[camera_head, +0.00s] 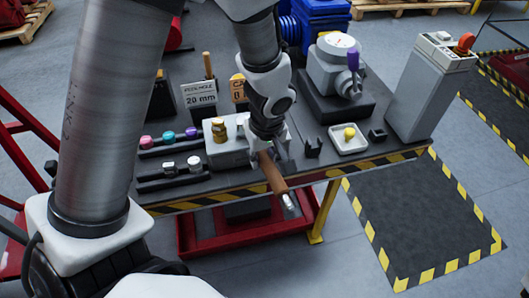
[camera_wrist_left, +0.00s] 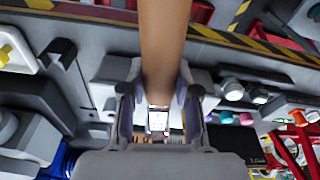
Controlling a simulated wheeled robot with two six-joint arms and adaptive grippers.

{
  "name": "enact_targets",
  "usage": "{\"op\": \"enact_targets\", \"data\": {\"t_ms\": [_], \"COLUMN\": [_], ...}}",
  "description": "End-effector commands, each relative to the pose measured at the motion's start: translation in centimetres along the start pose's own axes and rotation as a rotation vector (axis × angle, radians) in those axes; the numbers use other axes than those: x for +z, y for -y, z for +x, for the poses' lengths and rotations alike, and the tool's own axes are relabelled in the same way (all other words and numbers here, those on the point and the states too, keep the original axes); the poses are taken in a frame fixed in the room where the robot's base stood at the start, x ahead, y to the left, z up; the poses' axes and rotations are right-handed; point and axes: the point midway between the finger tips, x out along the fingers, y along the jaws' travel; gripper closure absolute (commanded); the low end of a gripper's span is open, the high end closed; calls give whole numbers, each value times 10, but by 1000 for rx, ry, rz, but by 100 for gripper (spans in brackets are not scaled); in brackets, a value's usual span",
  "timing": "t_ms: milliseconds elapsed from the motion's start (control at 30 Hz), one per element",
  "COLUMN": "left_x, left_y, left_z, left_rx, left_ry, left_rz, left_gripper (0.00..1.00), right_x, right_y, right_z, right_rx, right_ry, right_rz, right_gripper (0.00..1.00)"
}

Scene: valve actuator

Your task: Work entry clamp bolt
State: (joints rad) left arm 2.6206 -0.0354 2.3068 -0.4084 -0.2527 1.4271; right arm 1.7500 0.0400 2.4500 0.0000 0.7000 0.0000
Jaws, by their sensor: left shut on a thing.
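My left gripper (camera_head: 266,152) is shut on a tool with a brown handle (camera_head: 272,175), over the front part of the workbench. The handle slants down toward the bench's front edge, and a silver end (camera_head: 290,203) shows past it. In the left wrist view the brown handle (camera_wrist_left: 165,45) runs between both fingers of the gripper (camera_wrist_left: 160,95). A grey block with a brass fitting (camera_head: 219,130) stands just left of the gripper. I cannot make out a clamp bolt for certain. My right gripper is not in view.
A grey valve actuator (camera_head: 332,68) with a purple lever stands at the back right. A white tray (camera_head: 361,146) with a yellow piece sits near the front right. Coloured knobs (camera_head: 169,137) line a rack at left. A grey pedestal (camera_head: 425,92) stands at right.

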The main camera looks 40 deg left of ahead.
Motion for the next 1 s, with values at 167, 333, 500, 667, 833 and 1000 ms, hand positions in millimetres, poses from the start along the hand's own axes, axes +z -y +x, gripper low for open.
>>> {"op": "enact_targets", "data": {"t_ms": [167,333,500,667,833,1000], "left_x": [0,0,-1,-1,-1,-2], "left_y": [0,2,6,9,13,17], "left_z": [0,1,1,1,1,1], "left_rx": [1,4,9,14,17,23], "left_ry": [-1,1,0,0,0,1], "left_rz": [0,18,48,74,103,133], "left_gripper": [100,100,100,100,100,100], "right_x": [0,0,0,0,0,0], "right_y": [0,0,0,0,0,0], "right_z": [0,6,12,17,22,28], "right_rx": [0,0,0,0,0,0], "right_ry": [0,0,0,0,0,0], "right_rz": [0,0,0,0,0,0], "right_gripper": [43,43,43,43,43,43]}}
